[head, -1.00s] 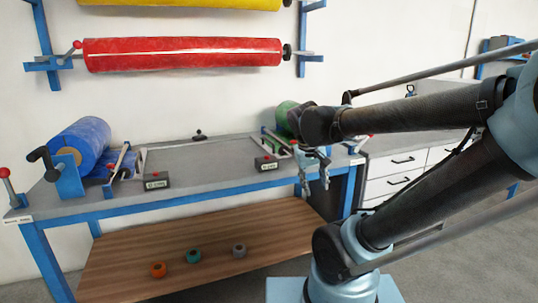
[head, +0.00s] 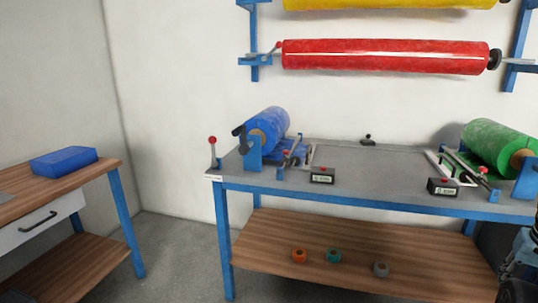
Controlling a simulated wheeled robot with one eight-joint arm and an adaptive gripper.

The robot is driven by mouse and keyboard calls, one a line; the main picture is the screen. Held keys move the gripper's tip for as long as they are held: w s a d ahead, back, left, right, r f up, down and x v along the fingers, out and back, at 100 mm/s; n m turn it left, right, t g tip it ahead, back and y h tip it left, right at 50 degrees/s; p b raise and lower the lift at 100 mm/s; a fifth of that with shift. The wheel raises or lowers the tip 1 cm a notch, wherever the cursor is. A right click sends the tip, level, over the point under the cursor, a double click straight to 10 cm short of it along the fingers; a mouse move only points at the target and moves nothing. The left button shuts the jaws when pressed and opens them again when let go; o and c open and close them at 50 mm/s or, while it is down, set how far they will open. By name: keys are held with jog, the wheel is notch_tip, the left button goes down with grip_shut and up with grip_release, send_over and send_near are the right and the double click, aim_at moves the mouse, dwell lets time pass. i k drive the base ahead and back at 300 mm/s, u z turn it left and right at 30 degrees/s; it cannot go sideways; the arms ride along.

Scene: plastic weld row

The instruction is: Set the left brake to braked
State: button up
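A lever with a red ball knob (head: 213,152) stands almost upright at the left end of the grey-topped bench (head: 360,157). A small white label (head: 213,178) sits on the bench edge below it, too small to read. It looks like the left brake, but I cannot read its marking or its setting. The blue roll (head: 268,130) lies in a blue stand just right of the lever, with a black crank at its left end. My gripper (head: 521,262) is only partly in view at the right edge, far from the lever. Whether its fingers are open does not show.
A green roll (head: 499,145) is at right. A red roll (head: 385,56) hangs above. A wooden side table (head: 100,165) stands left, with free floor between.

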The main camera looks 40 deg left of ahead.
aim_at(213, 140)
jog(key=u, duration=2.3)
